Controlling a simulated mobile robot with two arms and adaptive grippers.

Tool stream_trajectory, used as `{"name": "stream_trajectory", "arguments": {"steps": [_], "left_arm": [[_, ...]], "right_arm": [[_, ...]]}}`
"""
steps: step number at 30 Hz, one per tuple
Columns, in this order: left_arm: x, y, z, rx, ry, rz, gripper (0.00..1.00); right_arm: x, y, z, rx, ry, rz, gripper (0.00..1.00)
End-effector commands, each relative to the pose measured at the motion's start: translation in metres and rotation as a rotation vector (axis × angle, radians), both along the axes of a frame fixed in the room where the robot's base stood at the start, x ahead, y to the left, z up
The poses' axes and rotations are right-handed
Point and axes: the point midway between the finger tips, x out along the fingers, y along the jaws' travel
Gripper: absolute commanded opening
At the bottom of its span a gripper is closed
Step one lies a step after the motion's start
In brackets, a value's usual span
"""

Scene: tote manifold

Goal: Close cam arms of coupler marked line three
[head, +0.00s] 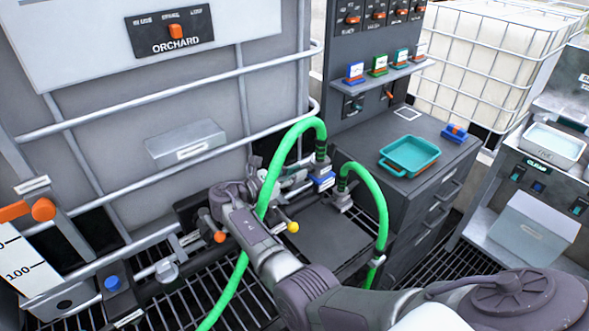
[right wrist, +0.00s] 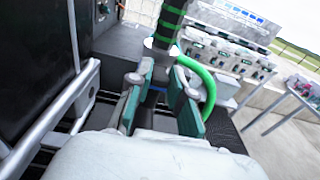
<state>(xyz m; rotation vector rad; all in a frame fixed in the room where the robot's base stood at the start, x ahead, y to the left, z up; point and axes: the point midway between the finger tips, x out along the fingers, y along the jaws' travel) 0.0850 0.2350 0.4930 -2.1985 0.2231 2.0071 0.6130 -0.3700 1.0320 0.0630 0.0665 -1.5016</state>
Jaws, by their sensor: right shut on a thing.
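A coupler (head: 322,166) with a dark, green-banded collar joins a green hose (head: 276,165) near the tank outlet. A blue tag (head: 323,181) sits at it; its marking is too small to read. The collar also shows in the right wrist view (right wrist: 168,28). My right gripper (head: 301,183) reaches the coupler from the left. Its green-padded fingers (right wrist: 162,88) are shut on a part of the coupler. I cannot tell which part, and the cam arms are mostly hidden between the fingers. My left gripper is not in view.
A second hose coupling (head: 342,199) stands just right. Levers with an orange knob (head: 219,237) and a yellow knob (head: 292,227) lie close to my arm. A dark cabinet (head: 430,170) holds a teal tray (head: 409,156). Tank frame bars (head: 150,240) bound the left side.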

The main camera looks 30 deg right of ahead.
Motion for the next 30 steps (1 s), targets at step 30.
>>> {"name": "stream_trajectory", "arguments": {"steps": [30], "left_arm": [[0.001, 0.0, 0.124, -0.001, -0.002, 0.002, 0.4]], "right_arm": [[0.002, -0.032, 0.035, 0.841, 0.055, -0.002, 0.0]]}}
